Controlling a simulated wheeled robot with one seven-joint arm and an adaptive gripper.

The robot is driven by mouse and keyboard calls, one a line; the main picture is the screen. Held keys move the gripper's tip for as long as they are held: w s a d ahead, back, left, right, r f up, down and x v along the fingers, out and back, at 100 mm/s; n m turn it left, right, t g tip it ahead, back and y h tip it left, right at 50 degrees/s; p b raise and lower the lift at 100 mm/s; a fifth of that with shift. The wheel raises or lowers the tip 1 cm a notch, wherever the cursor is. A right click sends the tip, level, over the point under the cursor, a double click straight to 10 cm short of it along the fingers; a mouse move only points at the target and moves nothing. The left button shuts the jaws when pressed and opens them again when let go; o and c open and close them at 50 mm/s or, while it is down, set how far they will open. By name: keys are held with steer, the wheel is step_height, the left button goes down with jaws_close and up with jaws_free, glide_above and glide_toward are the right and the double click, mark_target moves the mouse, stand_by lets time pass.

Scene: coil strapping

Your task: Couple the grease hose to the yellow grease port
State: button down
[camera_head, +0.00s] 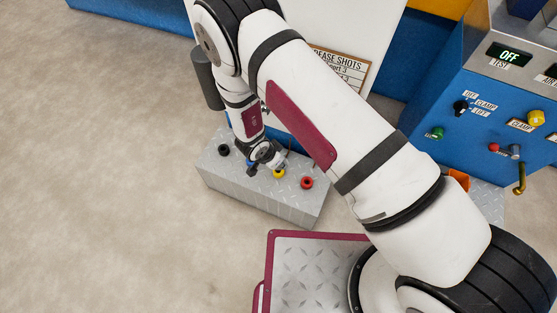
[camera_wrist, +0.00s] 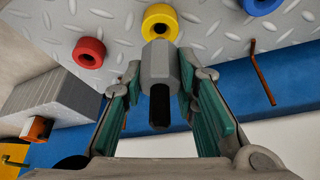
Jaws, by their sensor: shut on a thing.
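The yellow grease port (camera_head: 279,174) is a ring on the top of a grey treadplate block (camera_head: 258,193). It also shows in the wrist view (camera_wrist: 160,20). My gripper (camera_head: 267,158) is low over the block, close beside the yellow port. In the wrist view my gripper (camera_wrist: 161,67) is shut on the grey hexagonal end of the grease hose (camera_wrist: 159,68), with a black part below it. The fitting's far end overlaps the lower edge of the yellow ring. I cannot tell whether they touch. The rest of the hose is not clear.
A red port (camera_head: 307,182), a blue port (camera_head: 251,169) and a black port (camera_head: 224,149) share the block. A thin copper-coloured bent rod (camera_wrist: 262,72) stands near the blue port. A grease shots board (camera_head: 341,67) is behind. A blue control cabinet (camera_head: 470,115) stands right.

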steer(key=shift+f+b, duration=1.05)
steer(key=shift+f, duration=0.6)
steer(key=c, duration=1.2)
jaws_free()
steer(key=v, duration=1.2)
